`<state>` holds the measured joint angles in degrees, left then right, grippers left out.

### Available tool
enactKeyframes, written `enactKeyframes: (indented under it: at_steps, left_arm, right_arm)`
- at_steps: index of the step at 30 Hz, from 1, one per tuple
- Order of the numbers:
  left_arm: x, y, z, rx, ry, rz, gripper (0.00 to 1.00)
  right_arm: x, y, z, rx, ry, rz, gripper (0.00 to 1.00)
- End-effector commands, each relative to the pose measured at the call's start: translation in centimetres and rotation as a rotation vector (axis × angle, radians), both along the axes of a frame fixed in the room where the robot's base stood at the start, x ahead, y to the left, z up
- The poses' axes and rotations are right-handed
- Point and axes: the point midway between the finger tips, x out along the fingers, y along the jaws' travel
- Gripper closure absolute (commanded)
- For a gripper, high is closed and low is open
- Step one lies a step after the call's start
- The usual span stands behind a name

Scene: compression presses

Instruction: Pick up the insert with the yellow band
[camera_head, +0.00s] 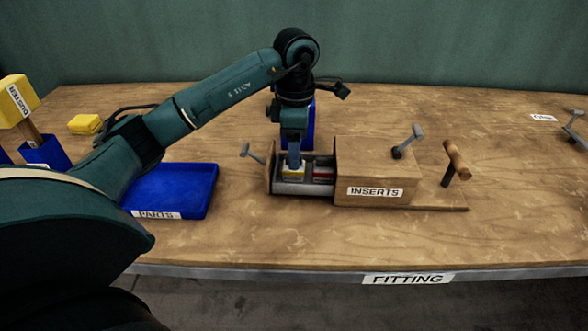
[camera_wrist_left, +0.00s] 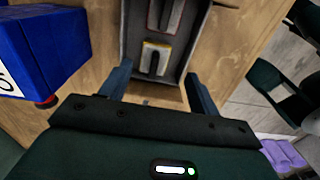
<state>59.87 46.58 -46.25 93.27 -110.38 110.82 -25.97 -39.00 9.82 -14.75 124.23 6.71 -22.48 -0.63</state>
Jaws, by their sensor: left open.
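The insert with the yellow band (camera_head: 291,174) sits in the open, grey-lined left part of the wooden box labelled INSERTS (camera_head: 375,168). In the left wrist view this pale, U-shaped insert (camera_wrist_left: 155,58) lies in the grey channel, with a yellow edge. A red-banded insert (camera_head: 323,174) is beside it, to the right, and shows farther up in the wrist view (camera_wrist_left: 171,14). My left gripper (camera_head: 294,163) points down over the yellow-banded insert. Its fingers (camera_wrist_left: 158,78) are open, apart on either side of the channel. Whether they touch anything cannot be told. My right gripper is not in view.
A blue PARTS tray (camera_head: 180,185) lies left of the box. A blue bin (camera_wrist_left: 40,50) stands behind the box, close to my left gripper.

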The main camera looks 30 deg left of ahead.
Motion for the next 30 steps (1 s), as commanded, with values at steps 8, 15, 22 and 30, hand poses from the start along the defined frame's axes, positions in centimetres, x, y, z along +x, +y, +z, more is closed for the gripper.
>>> enactKeyframes:
  at_steps: [8,15,22,30]
  left_arm:
    - [0.2,0.4,-2.6,-0.001,0.004,0.001,0.38]
    - [0.5,0.7,-5.5,-0.001,0.000,0.000,0.38]
    - [0.5,0.7,-5.9,-0.001,-0.002,0.000,0.38]
    - [0.5,0.7,-5.8,-0.001,-0.002,0.000,0.57]
  right_arm:
    - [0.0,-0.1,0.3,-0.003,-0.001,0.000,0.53]
    - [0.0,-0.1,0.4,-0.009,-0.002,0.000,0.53]
    - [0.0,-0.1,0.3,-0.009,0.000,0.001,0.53]
    - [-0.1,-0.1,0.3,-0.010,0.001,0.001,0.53]
